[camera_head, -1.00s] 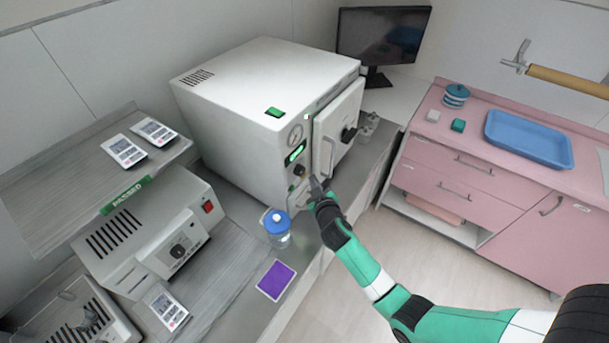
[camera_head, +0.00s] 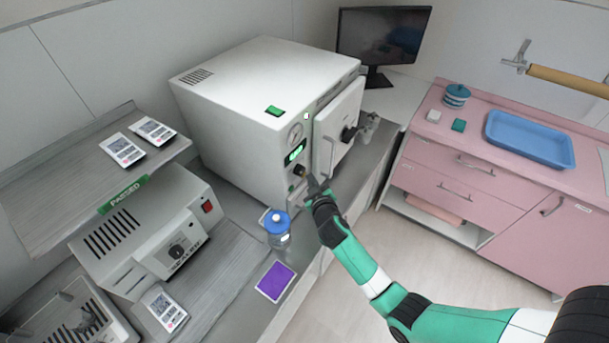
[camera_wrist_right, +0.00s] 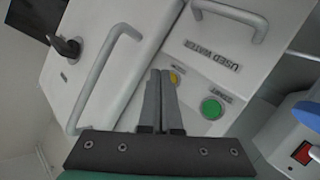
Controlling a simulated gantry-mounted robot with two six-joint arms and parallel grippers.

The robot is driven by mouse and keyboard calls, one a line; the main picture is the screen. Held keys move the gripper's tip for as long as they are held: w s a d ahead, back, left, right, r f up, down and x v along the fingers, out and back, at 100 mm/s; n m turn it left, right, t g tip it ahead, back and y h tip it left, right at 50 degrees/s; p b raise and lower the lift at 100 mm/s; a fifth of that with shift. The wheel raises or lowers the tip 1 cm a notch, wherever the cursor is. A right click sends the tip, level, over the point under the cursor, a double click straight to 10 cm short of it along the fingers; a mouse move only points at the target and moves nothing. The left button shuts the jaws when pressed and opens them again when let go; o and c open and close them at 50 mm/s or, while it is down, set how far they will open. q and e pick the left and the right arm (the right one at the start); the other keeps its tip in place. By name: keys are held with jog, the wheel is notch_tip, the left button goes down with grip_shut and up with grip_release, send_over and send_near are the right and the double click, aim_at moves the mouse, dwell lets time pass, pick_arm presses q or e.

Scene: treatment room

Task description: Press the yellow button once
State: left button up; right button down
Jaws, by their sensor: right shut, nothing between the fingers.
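The yellow button (camera_wrist_right: 174,77) is on the lower front panel of the white autoclave (camera_head: 262,108), beside a green button (camera_wrist_right: 211,108). My right gripper (camera_wrist_right: 161,73) is shut and empty. Its fingertips are right beside the yellow button in the right wrist view and partly cover its edge; I cannot tell whether they touch it. In the head view the right gripper (camera_head: 313,181) is at the lower front of the autoclave and hides the button there. My left gripper is not in view.
The autoclave's door handle (camera_wrist_right: 98,82) and a "USED WATER" cover with a handle (camera_wrist_right: 232,16) flank the button. A blue-capped bottle (camera_head: 278,231) and a purple card (camera_head: 275,281) are on the counter left of my right arm. Open floor lies to the right.

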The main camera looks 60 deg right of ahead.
jog(key=shift+w, duration=0.35)
dwell(0.3)
jog(key=shift+s, duration=0.8)
jog(key=s+p, duration=0.2)
jog(key=s, duration=0.3)
jog(key=shift+a+p, duration=0.15)
jog(key=shift+p, duration=0.25)
dwell(0.7)
